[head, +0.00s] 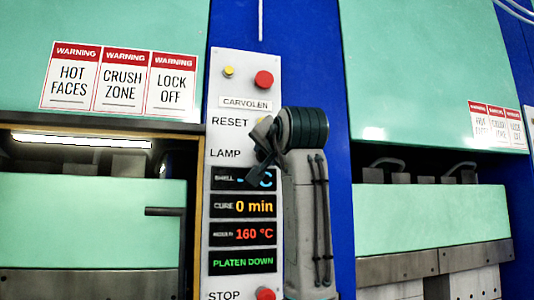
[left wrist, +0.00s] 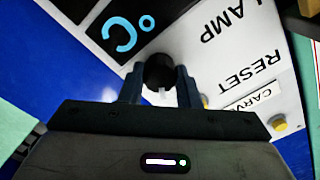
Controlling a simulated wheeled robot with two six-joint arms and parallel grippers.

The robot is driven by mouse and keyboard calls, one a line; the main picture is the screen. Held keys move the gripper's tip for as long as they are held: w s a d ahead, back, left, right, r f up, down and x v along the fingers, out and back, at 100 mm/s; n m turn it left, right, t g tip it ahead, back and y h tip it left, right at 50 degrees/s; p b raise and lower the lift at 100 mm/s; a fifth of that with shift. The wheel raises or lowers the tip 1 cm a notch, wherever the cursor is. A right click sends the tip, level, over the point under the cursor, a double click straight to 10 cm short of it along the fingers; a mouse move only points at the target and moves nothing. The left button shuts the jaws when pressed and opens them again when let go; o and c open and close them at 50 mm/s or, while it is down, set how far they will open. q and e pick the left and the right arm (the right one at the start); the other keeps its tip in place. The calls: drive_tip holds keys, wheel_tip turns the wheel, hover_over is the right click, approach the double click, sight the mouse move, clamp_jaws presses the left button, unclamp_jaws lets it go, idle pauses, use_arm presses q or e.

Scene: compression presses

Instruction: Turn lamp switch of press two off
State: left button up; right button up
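The control panel (head: 222,82) stands between two green presses and bears a LAMP label (head: 225,153). In the head view my left gripper (head: 259,155) is in front of the panel, right of that label, and hides the lamp switch. In the left wrist view the lamp switch (left wrist: 157,70) is a round black knob with a white mark, in line with the LAMP label. The fingers of my left gripper (left wrist: 160,85) are on either side of the knob. The knob nearly fills the gap; whether they touch it is unclear. My right gripper is not in view.
A red button (head: 264,79) and a small yellow button (head: 228,72) sit above the CARVOLEN label. Lit displays (head: 243,234) and a red STOP button (head: 265,294) are below. A bright light tube (head: 80,140) glows inside the left press.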

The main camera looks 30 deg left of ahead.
use_arm(q)
drive_tip(key=shift+c, duration=1.4)
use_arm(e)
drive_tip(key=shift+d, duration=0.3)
